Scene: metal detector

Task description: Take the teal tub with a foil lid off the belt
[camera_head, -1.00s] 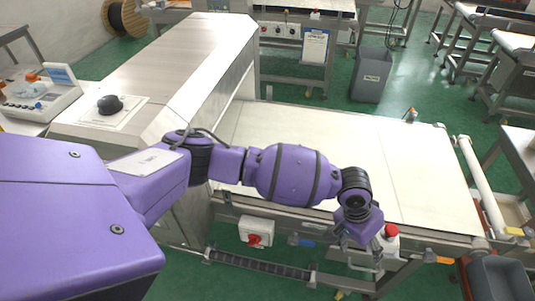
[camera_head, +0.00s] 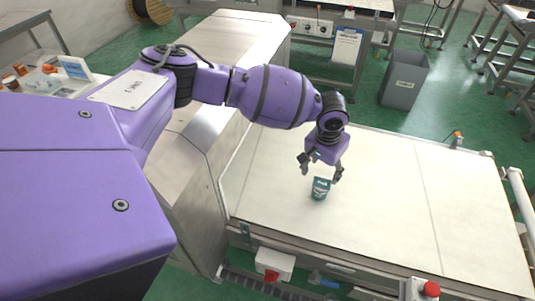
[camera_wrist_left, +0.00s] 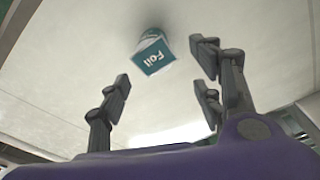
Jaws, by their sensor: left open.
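The teal tub (camera_head: 320,188) stands on the white belt (camera_head: 390,195), just beyond the metal detector housing's right side. My right gripper is not in view.
The steel metal detector housing (camera_head: 205,125) stands left of the belt. A grey bin (camera_head: 403,82) stands behind the belt. The belt's right part is clear.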

